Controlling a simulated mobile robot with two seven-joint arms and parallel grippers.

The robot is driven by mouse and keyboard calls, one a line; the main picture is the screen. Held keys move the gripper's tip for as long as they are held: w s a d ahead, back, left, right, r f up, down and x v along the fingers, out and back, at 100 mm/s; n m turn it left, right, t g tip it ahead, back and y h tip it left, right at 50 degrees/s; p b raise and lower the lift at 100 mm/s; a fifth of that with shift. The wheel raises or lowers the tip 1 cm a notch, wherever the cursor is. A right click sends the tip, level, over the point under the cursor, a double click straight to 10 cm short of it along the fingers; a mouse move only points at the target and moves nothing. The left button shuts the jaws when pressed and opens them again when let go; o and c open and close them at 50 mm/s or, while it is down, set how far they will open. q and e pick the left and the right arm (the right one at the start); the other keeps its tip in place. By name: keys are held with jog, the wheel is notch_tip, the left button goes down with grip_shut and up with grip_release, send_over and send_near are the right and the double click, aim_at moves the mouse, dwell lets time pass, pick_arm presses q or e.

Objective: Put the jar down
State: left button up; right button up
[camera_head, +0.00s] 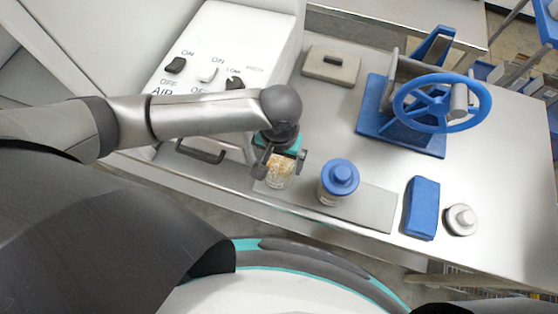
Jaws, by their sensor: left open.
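A clear jar (280,173) with tan, grain-like contents is at the left end of a grey mat (370,208) near the counter's front edge. My left gripper (281,162) is over it from above, with its jaws open and a finger on either side of the jar. The gripper hides the jar's top. The jar looks upright; I cannot tell whether its base rests fully on the mat. A second jar (327,197) with a blue lid (341,177) stands on the mat to the right. My right gripper is out of view.
A white control box (225,50) with switches stands at the back left. A grey lidded block (331,66) lies behind the mat. A blue handwheel device (440,103) stands at the back right. A blue block (422,208) and a white-capped round item (461,220) lie right of the mat.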

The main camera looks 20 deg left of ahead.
pick_arm(q)
notch_tip(320, 180, up, 11)
jog(key=p, duration=0.1)
jog(key=shift+f, duration=0.15)
dwell(0.5)
